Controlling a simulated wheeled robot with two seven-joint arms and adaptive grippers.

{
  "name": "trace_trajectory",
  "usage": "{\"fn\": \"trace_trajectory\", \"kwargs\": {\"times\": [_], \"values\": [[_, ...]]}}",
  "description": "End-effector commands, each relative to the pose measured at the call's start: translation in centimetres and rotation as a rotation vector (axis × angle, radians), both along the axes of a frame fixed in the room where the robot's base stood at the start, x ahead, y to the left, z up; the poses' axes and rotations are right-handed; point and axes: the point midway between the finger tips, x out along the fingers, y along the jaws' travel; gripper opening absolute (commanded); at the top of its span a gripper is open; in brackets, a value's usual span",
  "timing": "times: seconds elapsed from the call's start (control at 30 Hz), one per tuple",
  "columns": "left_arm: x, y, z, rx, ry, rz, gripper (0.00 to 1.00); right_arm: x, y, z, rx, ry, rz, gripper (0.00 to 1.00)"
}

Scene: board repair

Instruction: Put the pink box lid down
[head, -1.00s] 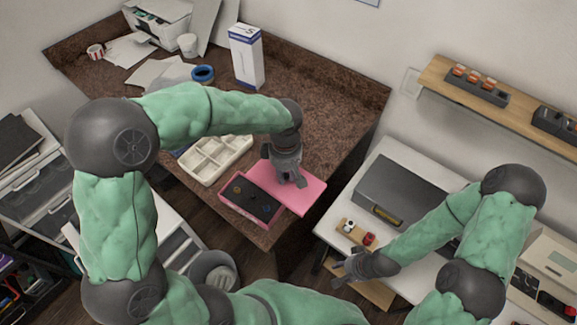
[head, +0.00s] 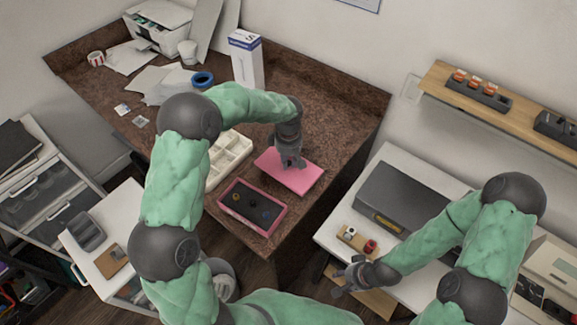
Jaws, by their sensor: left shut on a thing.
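The pink box lid (head: 301,181) is a flat pink panel at the brown desk's right side, just behind the open pink box. My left gripper (head: 289,164) points down at the lid and is shut on it at its back part; the fingertips are small in view. I cannot tell whether the lid touches the desk. The pink box (head: 272,231) stands open near the desk's front corner, with a dark inside and several small round parts. My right gripper (head: 343,280) hangs low near the white table's front edge; its fingers are too small to read.
A white compartment tray (head: 222,167) lies left of the lid, partly behind my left arm. A tall white box (head: 246,60) and a blue tape roll (head: 202,78) stand further back. The brown desk (head: 335,105) is bare behind and right of the lid.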

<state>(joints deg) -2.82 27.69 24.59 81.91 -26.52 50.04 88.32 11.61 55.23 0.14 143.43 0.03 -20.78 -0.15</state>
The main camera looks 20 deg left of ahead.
Motion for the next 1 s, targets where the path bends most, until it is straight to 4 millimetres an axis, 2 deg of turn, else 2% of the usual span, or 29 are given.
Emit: {"fn": "trace_trajectory", "kwargs": {"times": [0.27,0.4,0.5,0.87,0.9,0.97,1.0], "values": [[1.1,0.3,-1.4,0.000,0.000,0.000,0.00,0.0,0.0,-0.2,0.000,0.000,0.000,0.40],[0.9,0.3,-3.5,-0.001,0.001,0.000,0.00,0.0,0.0,-0.6,0.000,0.000,0.000,0.40],[1.0,0.3,-4.2,-0.001,0.000,0.001,0.00,0.0,0.0,-0.7,0.000,0.000,0.000,0.40],[1.0,0.3,-4.5,0.000,-0.001,0.000,0.00,0.0,0.0,-1.0,0.000,0.000,0.000,0.40],[1.0,0.3,-4.6,0.000,-0.001,0.000,0.24,0.0,0.0,-1.1,0.000,0.000,0.000,0.40],[1.0,0.3,-4.5,0.000,-0.001,0.000,0.41,0.0,0.0,-1.0,0.000,0.000,0.000,0.40],[1.0,0.3,-4.5,0.000,-0.001,0.000,0.45,0.0,0.0,-1.0,0.000,0.000,0.000,0.40]]}}
